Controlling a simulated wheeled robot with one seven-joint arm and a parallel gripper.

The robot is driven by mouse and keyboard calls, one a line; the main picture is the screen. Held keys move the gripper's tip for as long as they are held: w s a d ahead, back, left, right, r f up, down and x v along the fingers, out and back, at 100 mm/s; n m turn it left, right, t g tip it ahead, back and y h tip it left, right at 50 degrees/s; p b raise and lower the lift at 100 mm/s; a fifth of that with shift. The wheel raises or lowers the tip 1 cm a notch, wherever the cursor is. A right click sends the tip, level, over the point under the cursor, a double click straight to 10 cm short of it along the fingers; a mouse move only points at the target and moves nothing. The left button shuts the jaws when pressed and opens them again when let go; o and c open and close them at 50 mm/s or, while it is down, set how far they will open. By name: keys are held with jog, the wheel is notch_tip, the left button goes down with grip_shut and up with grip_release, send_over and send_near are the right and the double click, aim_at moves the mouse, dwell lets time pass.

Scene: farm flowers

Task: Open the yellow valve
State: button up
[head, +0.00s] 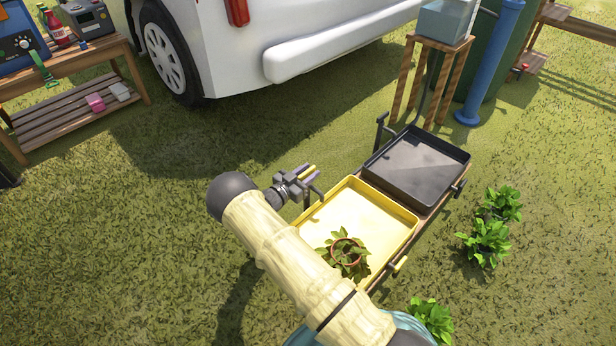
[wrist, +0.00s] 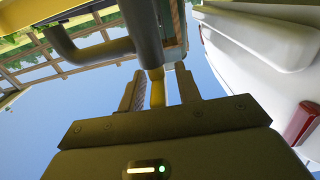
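The yellow tray (head: 388,222) lies on a low wooden stand. A yellow bar-like part, seemingly the valve handle, shows between the fingers of my gripper (head: 308,175) at the tray's far left corner. In the wrist view this yellow part (wrist: 157,93) stands between the two fingers of my gripper (wrist: 160,85). The fingers are apart, with a visible gap on the right side of the yellow part. A dark bent pipe (wrist: 88,50) is just beyond. Whether a finger touches the yellow part is unclear. A yellow knob (head: 399,264) sits at the tray's near right side.
A potted plant (head: 347,250) stands in the yellow tray, partly behind my arm. A black tray (head: 418,168) adjoins it, with a black tap (head: 381,128) behind. A white vehicle (head: 290,40) is close behind. Leafy plants (head: 487,240) grow at the right. Grass at the left is clear.

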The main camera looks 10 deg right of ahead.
jog(key=shift+d, duration=0.1)
grip_shut()
